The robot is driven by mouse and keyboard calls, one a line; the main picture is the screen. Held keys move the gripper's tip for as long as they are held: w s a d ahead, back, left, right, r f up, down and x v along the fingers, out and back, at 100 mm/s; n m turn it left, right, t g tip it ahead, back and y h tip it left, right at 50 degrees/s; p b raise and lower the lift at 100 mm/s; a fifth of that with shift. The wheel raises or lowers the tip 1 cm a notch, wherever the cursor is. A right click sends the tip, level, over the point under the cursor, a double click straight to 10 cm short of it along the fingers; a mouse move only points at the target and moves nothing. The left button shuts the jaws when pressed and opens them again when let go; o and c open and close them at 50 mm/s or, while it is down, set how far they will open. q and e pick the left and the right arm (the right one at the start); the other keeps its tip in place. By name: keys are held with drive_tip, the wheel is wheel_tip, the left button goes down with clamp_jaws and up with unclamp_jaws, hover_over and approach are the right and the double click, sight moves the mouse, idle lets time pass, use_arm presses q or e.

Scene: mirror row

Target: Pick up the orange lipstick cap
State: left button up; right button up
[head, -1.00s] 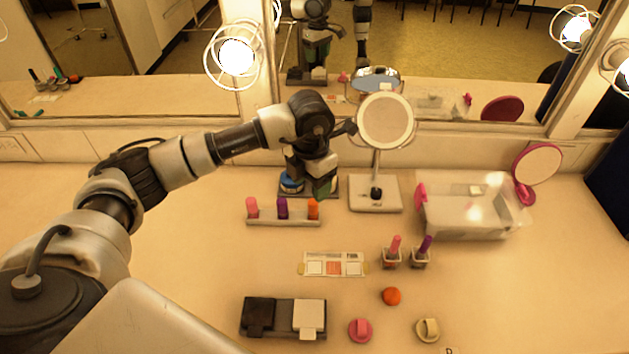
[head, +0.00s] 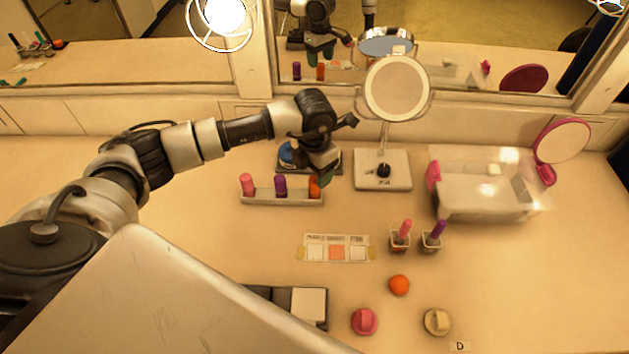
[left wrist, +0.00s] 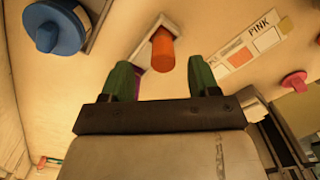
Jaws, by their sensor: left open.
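The orange lipstick cap (head: 315,188) stands at the right end of a pale rack (head: 262,200), beside a purple cap (head: 280,185) and a pink cap (head: 247,184). My left gripper (head: 325,176) is above and just behind the orange cap and partly covers its top. In the left wrist view the orange cap (left wrist: 163,50) shows between and beyond the two green fingertips of my left gripper (left wrist: 163,78), which are apart with nothing between them. The purple cap is mostly hidden behind one finger there. My right gripper is not in view.
A blue round item (head: 288,154) lies close behind the gripper. A round mirror on a stand (head: 383,183) is to the right, with a clear box (head: 485,205) farther right. Pink and purple lipsticks stand in small holders (head: 401,243). An orange round piece (head: 399,285) lies in front.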

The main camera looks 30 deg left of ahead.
sight(314, 179)
use_arm(q)
drive_tip(key=shift+s+d+f+p, duration=0.15)
drive_tip(key=shift+f+p, duration=0.15)
drive_tip(key=shift+f, duration=1.65)
drive_tip(key=c, duration=1.1)
drive_tip(key=shift+o, duration=0.2)
drive_tip(key=shift+r, duration=0.1)
